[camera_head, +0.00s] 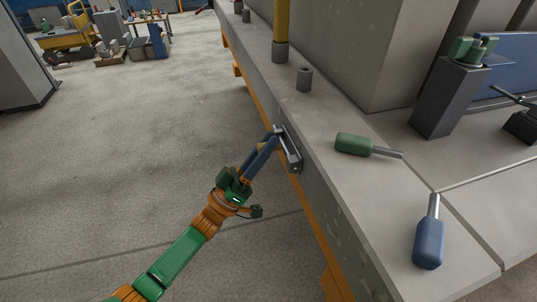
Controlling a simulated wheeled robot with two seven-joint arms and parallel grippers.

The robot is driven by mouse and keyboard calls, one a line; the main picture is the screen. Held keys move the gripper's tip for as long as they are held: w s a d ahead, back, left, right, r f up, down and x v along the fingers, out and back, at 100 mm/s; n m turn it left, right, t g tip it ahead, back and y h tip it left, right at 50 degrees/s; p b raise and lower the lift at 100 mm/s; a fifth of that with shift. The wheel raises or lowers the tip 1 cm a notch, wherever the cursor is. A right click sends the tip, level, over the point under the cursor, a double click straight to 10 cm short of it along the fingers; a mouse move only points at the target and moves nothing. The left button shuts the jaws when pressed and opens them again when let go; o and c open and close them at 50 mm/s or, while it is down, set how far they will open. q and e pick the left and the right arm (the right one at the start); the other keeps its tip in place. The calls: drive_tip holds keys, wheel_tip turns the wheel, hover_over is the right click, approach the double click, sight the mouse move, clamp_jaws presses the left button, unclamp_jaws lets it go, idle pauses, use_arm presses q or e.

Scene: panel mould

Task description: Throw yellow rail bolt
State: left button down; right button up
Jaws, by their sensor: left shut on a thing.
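My left gripper (273,138) reaches up from the bottom left on my orange and green arm. Its fingers are shut on a small part of the metal bolt (290,153) on the side face of the grey mould rail (321,185). The bolt's dark grey body lies along the rail's outer face, just below the top edge. The fingertips hide the part they hold. My right gripper is not in view.
A green-handled tool (353,144) and a blue-handled tool (428,246) lie on the mould's top. A dark block (448,97) with green-handled tools stands at the right. A yellow post (281,25) and a short grey cylinder (304,79) stand along the rail.

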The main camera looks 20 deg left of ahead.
use_arm(q)
drive_tip(key=shift+w+a+f, duration=0.1)
drive_tip(key=shift+w+a, duration=0.2)
drive_tip(key=shift+w, duration=0.15)
drive_tip(key=shift+r, duration=0.25)
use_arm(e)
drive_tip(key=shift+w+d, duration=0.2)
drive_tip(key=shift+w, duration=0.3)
use_arm(q)
drive_tip(key=c, duration=1.1)
unclamp_jaws()
drive_tip(key=o, duration=0.4)
drive_tip(key=shift+w+a+f, duration=0.1)
drive_tip(key=shift+f, duration=0.05)
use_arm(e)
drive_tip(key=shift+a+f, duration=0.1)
